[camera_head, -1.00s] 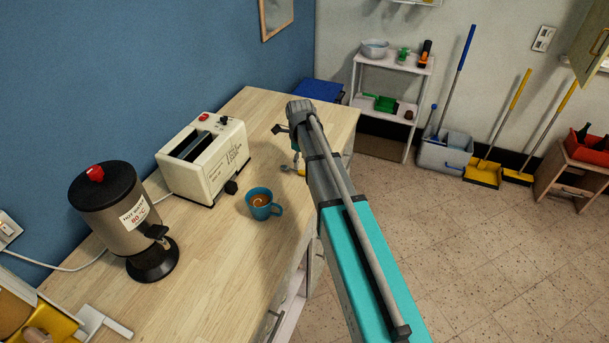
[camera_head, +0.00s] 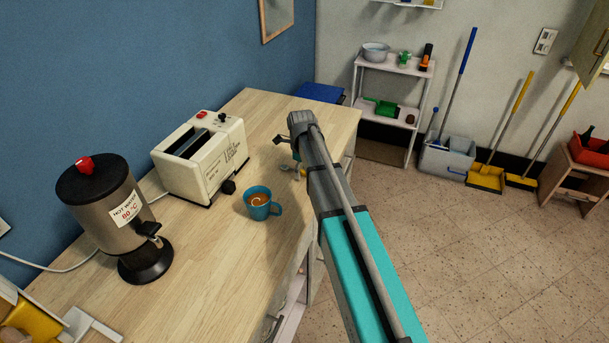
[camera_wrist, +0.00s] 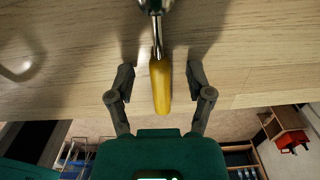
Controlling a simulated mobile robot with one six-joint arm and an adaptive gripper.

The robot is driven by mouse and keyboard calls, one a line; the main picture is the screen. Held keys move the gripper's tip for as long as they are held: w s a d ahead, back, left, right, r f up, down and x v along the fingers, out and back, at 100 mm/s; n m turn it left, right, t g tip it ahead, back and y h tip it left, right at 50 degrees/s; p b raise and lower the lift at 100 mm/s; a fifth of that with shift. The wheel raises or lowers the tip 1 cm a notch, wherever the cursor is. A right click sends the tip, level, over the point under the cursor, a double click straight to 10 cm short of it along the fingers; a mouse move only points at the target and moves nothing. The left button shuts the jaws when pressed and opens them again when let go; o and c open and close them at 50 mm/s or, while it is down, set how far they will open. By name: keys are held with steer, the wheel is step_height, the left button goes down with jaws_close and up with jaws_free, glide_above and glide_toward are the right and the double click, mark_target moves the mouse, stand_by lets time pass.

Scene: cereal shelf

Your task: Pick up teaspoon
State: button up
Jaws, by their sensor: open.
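The teaspoon (camera_wrist: 160,84) has a yellow handle and a shiny metal neck and bowl. In the wrist view it lies on the wooden worktop, handle toward me, with its bowl cut off at the top edge. My gripper (camera_wrist: 160,76) is open, with one dark finger on each side of the handle and a gap on both sides. In the head view the teaspoon (camera_head: 287,168) shows partly beside my arm, its handle mostly hidden. My gripper (camera_head: 288,147) is also partly hidden there by my arm.
A teal mug (camera_head: 259,204) of brown drink stands left of my arm on the worktop (camera_head: 220,260). A cream toaster (camera_head: 200,158) and a hot water dispenser (camera_head: 115,215) stand further left.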

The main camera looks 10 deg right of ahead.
stand_by(0.3)
jaws_close()
steer(key=shift+r, duration=0.1)
stand_by(0.4)
step_height(320, 180, up, 3)
steer(key=p, duration=0.2)
steer(key=shift+f+p, duration=0.2)
steer(key=shift+p, duration=0.2)
steer(key=s+d+r+p, duration=0.2)
steer(key=s+r+p, duration=0.8)
steer(key=s, duration=0.4)
steer(key=shift+d, duration=0.15)
steer(key=shift+w+r, duration=0.1)
